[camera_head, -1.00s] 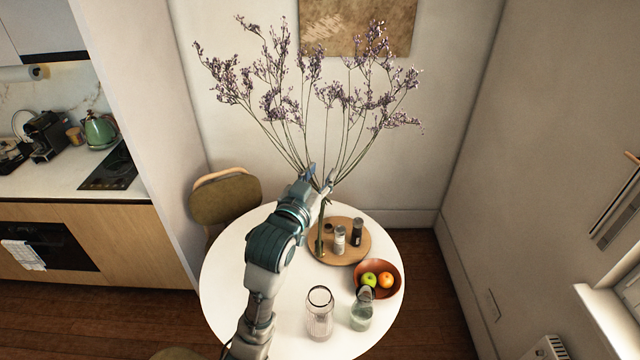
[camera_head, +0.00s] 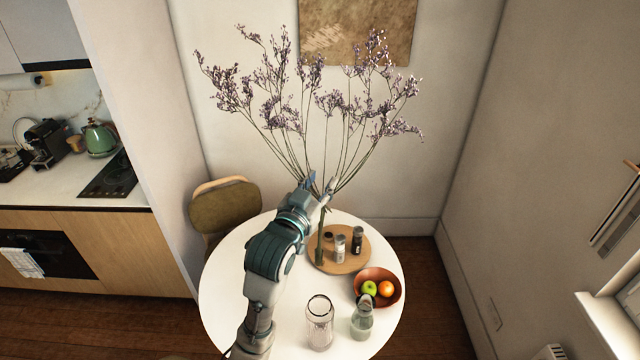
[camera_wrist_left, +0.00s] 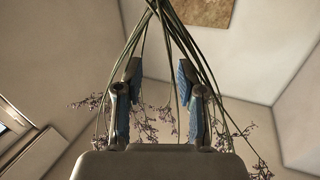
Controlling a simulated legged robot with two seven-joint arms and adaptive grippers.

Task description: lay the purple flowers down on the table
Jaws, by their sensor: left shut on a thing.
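The purple flowers (camera_head: 282,112) are a tall, spread bunch on thin green stems, standing upright above the far side of the round white table (camera_head: 228,290). My left gripper (camera_head: 321,185) is shut on their stems, below where they fan out. In the left wrist view the stems (camera_wrist_left: 167,40) pass between the blue-padded fingers of the gripper (camera_wrist_left: 160,78). The lower stems come down at the left part of the round wooden tray (camera_head: 352,264). I cannot tell whether their ends touch it. My right gripper is not in view.
Shakers (camera_head: 357,240) stand on the tray. A bowl (camera_head: 393,297) with a green apple and an orange fruit is at the right. A glass jar (camera_head: 319,325) and a glass bottle (camera_head: 361,318) stand in front. A chair (camera_head: 226,206) is behind left. The table's left side is bare.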

